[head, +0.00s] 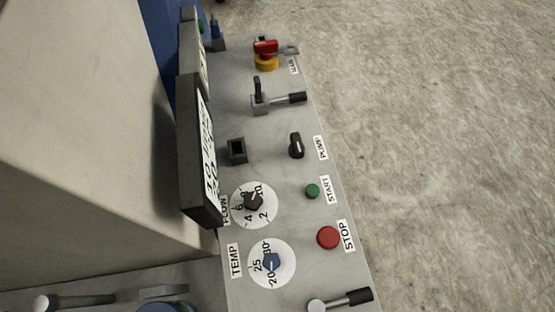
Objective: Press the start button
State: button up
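The start button (312,191) is a small green round button on the grey control panel (285,215). The label START stands just to its right. A larger red stop button (328,237) sits below it, with the label STOP to its right. Nothing covers either button in the head view. My gripper is not in view, so its place relative to the button cannot be told.
A FLOW dial (254,202) and a TEMP dial (271,263) lie left of the buttons. A black PUMP knob (296,145), levers (292,98) and a red-and-yellow switch (266,55) are above. Dark displays (203,150) stand at the left edge. Bare floor (450,150) is at right.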

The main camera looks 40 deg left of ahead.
aim_at(312, 191)
jog(key=k+u, duration=0.3)
jog(key=k, duration=0.15)
jog(key=k+u, duration=0.3)
jog(key=k, duration=0.15)
